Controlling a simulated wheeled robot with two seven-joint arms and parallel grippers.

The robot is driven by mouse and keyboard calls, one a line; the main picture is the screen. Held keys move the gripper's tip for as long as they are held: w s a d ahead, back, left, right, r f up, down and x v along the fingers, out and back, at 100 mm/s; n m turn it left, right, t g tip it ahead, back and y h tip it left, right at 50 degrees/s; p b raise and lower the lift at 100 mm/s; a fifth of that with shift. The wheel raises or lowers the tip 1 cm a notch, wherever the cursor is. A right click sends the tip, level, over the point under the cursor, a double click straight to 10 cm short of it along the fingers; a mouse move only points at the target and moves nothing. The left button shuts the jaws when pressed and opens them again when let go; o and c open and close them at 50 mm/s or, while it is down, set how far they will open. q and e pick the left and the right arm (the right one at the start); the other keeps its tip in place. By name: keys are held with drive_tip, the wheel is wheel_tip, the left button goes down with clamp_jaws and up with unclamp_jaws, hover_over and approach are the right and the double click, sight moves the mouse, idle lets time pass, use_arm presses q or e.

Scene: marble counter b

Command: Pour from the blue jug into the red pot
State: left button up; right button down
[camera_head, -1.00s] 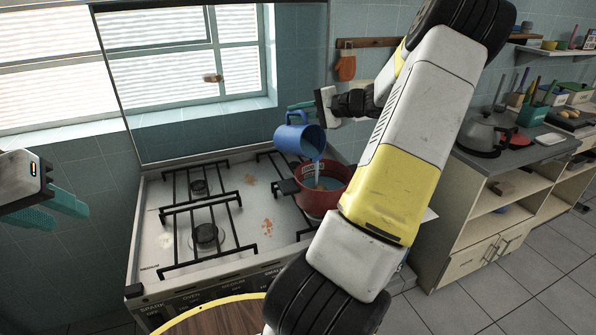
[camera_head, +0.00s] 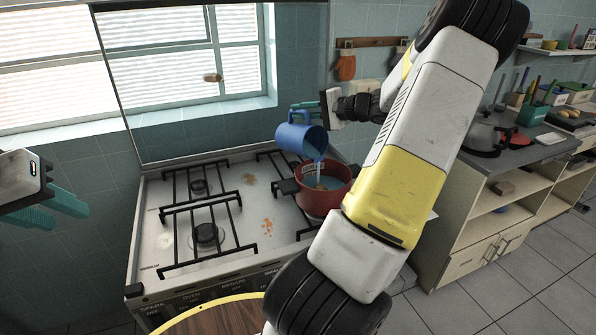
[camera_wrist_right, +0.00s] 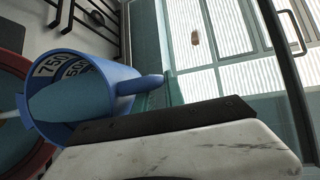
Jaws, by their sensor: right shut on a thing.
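The blue jug (camera_head: 301,137) is tilted over the red pot (camera_head: 322,196), its mouth down to the right. A pale blue stream (camera_head: 318,172) runs from its lip into the pot, where blue liquid shows. My right gripper (camera_head: 307,106) is shut on the jug's handle at the back. In the right wrist view the jug (camera_wrist_right: 112,85) shows number marks inside and liquid at its lip; the red pot (camera_wrist_right: 12,85) is partly hidden behind it. My left gripper (camera_head: 52,206) is open and empty at the far left, away from the stove.
The pot stands on the right side of the white stove (camera_head: 160,236), which has black grates and brown stains. A round wooden board (camera_head: 225,318) is at the front. A counter with a kettle (camera_head: 482,137) is at the right. My right arm crosses the view.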

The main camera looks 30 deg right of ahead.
sight(309, 113)
drive_tip(key=shift+s+d+r+t, duration=0.1)
drive_tip(key=shift+s+r+t, duration=0.15)
drive_tip(key=shift+s, duration=0.25)
drive_tip(key=shift+s+d+r+t, duration=0.1)
drive_tip(key=shift+s+r+t, duration=0.15)
drive_tip(key=shift+s, duration=0.2)
drive_tip(key=shift+s+d+f+n+t+y, duration=0.1)
drive_tip(key=shift+s+f+n+t+y, duration=0.1)
drive_tip(key=shift+s+t+y, duration=0.25)
drive_tip(key=shift+s+d+f+n+t+y, duration=0.15)
drive_tip(key=shift+s+n+t, duration=0.1)
drive_tip(key=shift+s, duration=0.25)
idle(0.8)
drive_tip(key=shift+a+r, duration=0.15)
